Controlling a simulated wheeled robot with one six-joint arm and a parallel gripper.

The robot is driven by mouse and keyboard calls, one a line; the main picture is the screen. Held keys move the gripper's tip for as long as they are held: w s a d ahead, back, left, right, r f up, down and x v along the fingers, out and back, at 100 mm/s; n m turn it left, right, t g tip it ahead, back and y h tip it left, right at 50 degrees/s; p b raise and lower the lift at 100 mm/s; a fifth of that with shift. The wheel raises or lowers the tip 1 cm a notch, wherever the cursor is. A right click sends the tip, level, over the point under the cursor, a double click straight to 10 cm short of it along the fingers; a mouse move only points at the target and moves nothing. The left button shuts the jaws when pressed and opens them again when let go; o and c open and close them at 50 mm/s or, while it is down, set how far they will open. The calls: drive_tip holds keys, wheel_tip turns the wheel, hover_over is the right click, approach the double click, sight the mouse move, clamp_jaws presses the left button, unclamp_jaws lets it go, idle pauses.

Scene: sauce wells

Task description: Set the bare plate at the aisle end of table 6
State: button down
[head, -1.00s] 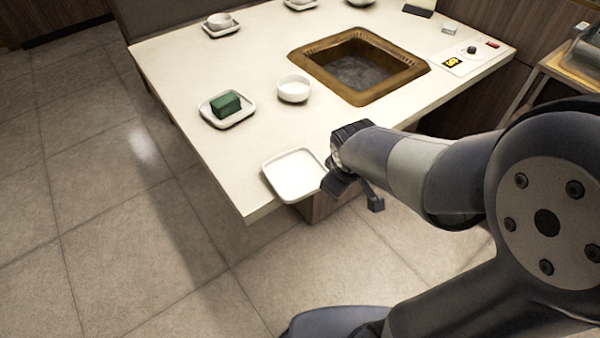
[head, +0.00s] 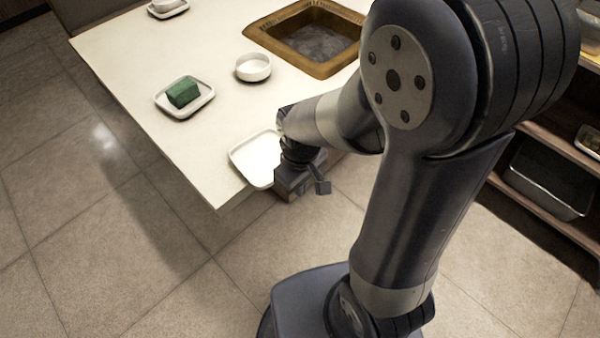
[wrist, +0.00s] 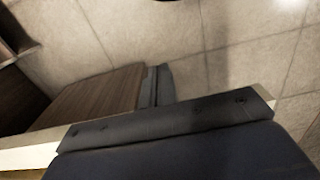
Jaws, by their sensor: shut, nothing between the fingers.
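The bare plate (head: 252,156), white and square, lies flat on the near corner of the pale table (head: 190,148). Nothing is on it, and my wrist hides part of its right side. My gripper (head: 306,185) is just right of the plate, at the table's near edge, and points downward. It is shut and empty. I cannot tell whether it touches the plate's rim. In the wrist view, a dark gripper part (wrist: 160,86) shows beside a wooden panel and the table edge; the plate is not seen there.
A plate with a green block (head: 184,93) and a white bowl (head: 253,67) stand farther in on the table. A brown-framed grill well (head: 265,38) lies behind. Shelves with a metal bin (head: 545,178) are at the right. The floor at the left is open.

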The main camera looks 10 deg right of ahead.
sight(265, 162)
drive_tip(key=shift+w+a+f, duration=0.15)
drive_tip(key=shift+w+a, duration=0.4)
drive_tip(key=shift+w, duration=0.3)
drive_tip(key=shift+w+a+f, duration=0.1)
drive_tip(key=shift+w+a, duration=0.45)
drive_tip(key=shift+w, duration=0.25)
drive_tip(key=w+a, duration=0.1)
drive_tip(key=w, duration=0.1)
drive_tip(key=w+a+p, duration=0.1)
drive_tip(key=w+a, duration=0.3)
drive_tip(key=w, duration=0.1)
drive_tip(key=shift+w, duration=0.1)
drive_tip(key=shift+d, duration=0.1)
